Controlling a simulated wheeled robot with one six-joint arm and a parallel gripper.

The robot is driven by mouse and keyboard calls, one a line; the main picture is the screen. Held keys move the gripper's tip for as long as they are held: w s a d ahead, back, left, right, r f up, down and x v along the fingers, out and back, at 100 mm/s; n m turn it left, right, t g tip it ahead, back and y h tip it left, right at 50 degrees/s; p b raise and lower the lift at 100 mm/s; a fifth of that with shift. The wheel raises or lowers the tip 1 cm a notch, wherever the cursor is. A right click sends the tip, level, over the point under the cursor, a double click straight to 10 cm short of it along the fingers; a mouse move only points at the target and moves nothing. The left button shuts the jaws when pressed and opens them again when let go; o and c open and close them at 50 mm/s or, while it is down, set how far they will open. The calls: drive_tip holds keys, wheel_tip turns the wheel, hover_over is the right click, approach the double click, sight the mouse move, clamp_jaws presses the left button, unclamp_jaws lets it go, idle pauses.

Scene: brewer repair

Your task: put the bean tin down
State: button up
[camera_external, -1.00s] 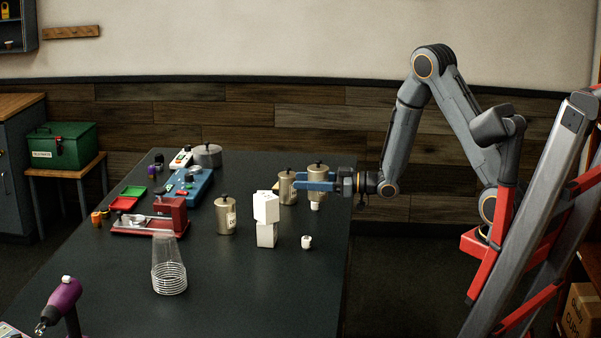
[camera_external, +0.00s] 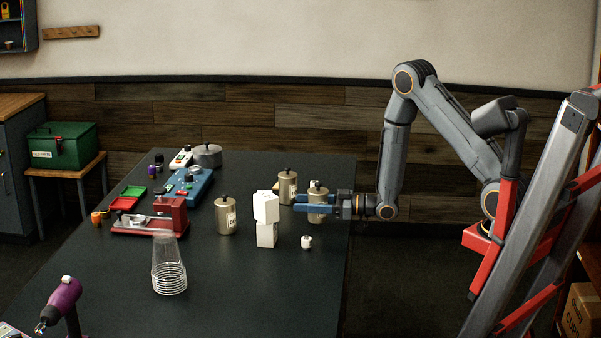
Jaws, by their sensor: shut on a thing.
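My gripper (camera_external: 314,203) is at the right part of the dark table, its blue fingers reaching left and closed around a metal bean tin (camera_external: 318,217) with a dark knob on its lid. The tin is upright and low over the table top. I cannot tell whether its base touches the table. The fingers hide the middle of the tin. A similar tin (camera_external: 287,186) stands just behind and to the left of the held one, apart from my gripper body as far as I can see. Another labelled tin (camera_external: 226,216) stands farther left.
Stacked white boxes (camera_external: 266,220) stand left of my gripper, with a small white item (camera_external: 306,242) in front. A red device (camera_external: 172,214), a blue device (camera_external: 190,185) and a stack of clear cups (camera_external: 168,268) are farther left. The table's (camera_external: 270,300) front right is clear.

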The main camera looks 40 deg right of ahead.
drive_tip(key=shift+f+p, duration=0.35)
drive_tip(key=shift+f, duration=0.7)
drive_tip(key=shift+f, duration=0.1)
drive_tip(key=shift+f, duration=0.1)
drive_tip(key=o, duration=1.3)
drive_tip(key=b+v, duration=0.3)
drive_tip(key=v, duration=0.3)
drive_tip(key=shift+s+d+f, duration=0.1)
drive_tip(key=shift+d+f, duration=0.05)
drive_tip(key=shift+d, duration=0.2)
drive_tip(key=shift+o, duration=0.4)
drive_tip(key=shift+s+d+b, duration=0.3)
drive_tip(key=shift+s+d, duration=0.05)
drive_tip(key=shift+s, duration=0.15)
